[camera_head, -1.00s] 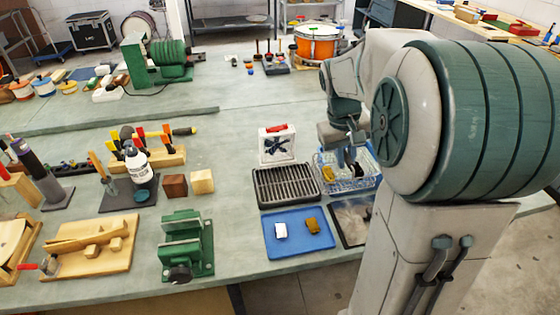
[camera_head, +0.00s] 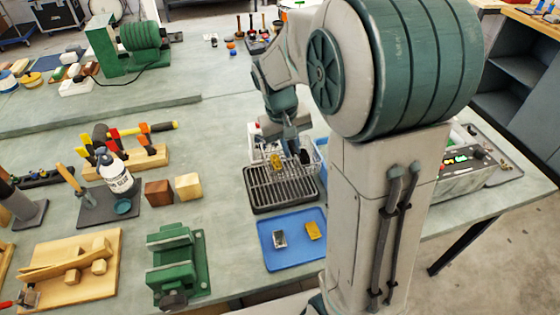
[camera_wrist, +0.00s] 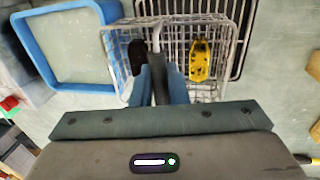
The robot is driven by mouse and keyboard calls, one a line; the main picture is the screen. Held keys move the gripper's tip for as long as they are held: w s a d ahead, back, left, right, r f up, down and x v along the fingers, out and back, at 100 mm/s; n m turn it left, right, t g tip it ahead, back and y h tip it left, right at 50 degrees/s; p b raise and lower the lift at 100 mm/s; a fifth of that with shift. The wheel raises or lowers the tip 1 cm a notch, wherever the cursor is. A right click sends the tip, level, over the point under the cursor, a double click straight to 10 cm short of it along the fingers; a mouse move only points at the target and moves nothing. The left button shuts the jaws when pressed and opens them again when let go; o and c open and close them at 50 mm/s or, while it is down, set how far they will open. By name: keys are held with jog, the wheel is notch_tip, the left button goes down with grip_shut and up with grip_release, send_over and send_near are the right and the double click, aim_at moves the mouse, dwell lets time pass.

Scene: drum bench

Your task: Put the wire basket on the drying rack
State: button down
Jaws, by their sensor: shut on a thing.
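The wire basket (camera_head: 301,168) is over the dark slatted drying rack (camera_head: 265,197) in the head view. My gripper (camera_head: 290,142) is shut on the basket from above. The rack's dark bars (camera_wrist: 240,62) show behind and right of the basket in that view. I cannot tell whether the basket touches the rack. My arm hides part of the area to the right.
An empty blue-rimmed bin (camera_wrist: 40,60) lies left of the basket in the wrist view. A blue tray (camera_head: 270,258) with two small items lies in front of the rack. A green vise (camera_head: 172,265) and wooden blocks (camera_head: 188,187) stand to the left.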

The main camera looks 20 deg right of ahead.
aim_at(278, 159)
jog(key=a+f, duration=0.1)
jog(key=a, duration=0.1)
jog(key=shift+w+a+f, duration=0.15)
jog(key=shift+a+f, duration=0.25)
jog(key=shift+f, duration=1.95)
jog(key=shift+f, duration=0.15)
jog(key=c, duration=1.4)
grip_release()
jog(key=shift+c, duration=0.2)
